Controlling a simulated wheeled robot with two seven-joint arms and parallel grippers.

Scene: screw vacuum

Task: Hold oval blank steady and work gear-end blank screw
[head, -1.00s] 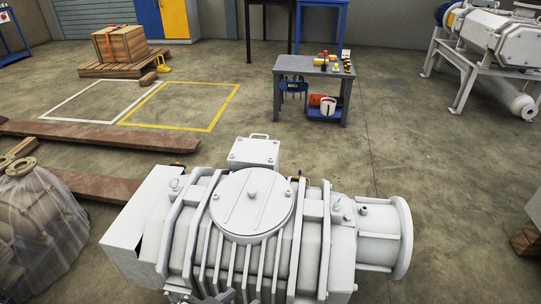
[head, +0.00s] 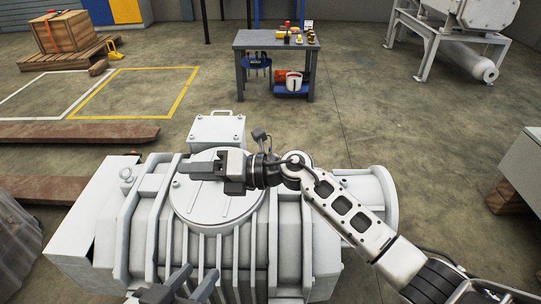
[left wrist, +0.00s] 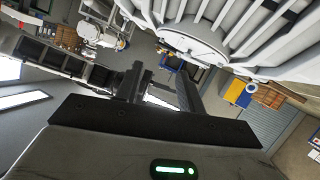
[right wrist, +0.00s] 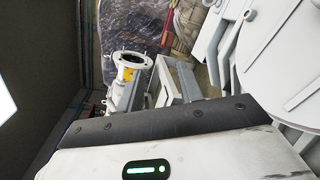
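The large pale machine (head: 150,225) fills the lower middle of the head view. A round-to-oval lid (head: 214,211) lies flat on its top; I take this for the oval blank. My right gripper (head: 188,169) is over the lid, fingers pointing left, hiding its middle. Whether it touches the lid or holds anything is unclear. My left gripper (head: 196,282) is at the bottom, in front of the machine's ribs, fingers apart and empty. Those fingers also show apart in the left wrist view (left wrist: 158,88). I cannot make out the gear-end blank screw.
A small box with a handle (head: 217,131) stands behind the lid, and a round flange (head: 383,195) is at the machine's right end. A workbench (head: 277,42) with small items stands farther back. Open floor (head: 350,110) lies between.

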